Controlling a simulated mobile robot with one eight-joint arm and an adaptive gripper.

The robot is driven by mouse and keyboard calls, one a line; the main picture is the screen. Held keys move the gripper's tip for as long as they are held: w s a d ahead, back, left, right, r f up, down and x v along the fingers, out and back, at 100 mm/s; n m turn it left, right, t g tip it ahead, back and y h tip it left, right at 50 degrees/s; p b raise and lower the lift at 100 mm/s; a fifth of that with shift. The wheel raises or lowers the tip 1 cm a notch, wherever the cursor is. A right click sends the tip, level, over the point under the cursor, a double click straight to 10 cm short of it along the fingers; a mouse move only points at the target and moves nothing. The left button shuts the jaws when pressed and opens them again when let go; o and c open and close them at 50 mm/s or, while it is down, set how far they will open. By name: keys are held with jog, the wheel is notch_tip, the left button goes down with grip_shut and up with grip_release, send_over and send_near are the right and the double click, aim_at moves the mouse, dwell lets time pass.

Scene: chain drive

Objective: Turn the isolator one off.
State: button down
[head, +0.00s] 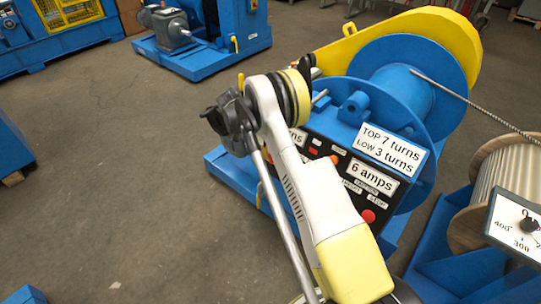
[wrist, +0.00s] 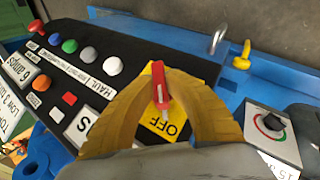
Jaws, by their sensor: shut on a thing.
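The isolator has a red handle (wrist: 158,82) on a yellow plate (wrist: 172,132) marked OFF, on the black control panel (wrist: 130,50). My gripper (wrist: 160,76) has its two yellow fingers curved around the handle from both sides and is shut on it. The fingers cover much of the yellow plate, so any other position mark is hidden. In the head view my gripper (head: 232,115) is at the left end of my arm, beside the blue winch; the isolator is not visible there.
The panel carries several coloured buttons, including a red one (wrist: 69,46). A rotary dial (wrist: 272,123) on a white plate is right of my gripper. Open floor (head: 110,160) is at left.

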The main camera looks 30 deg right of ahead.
jog(key=shift+f+n+g+h, duration=0.1)
jog(key=shift+n+g+h, duration=0.2)
jog(key=shift+b, duration=0.3)
jog(key=c, duration=1.4)
grip_release()
notch_tip(320, 180, up, 10)
jog(key=shift+r, duration=0.1)
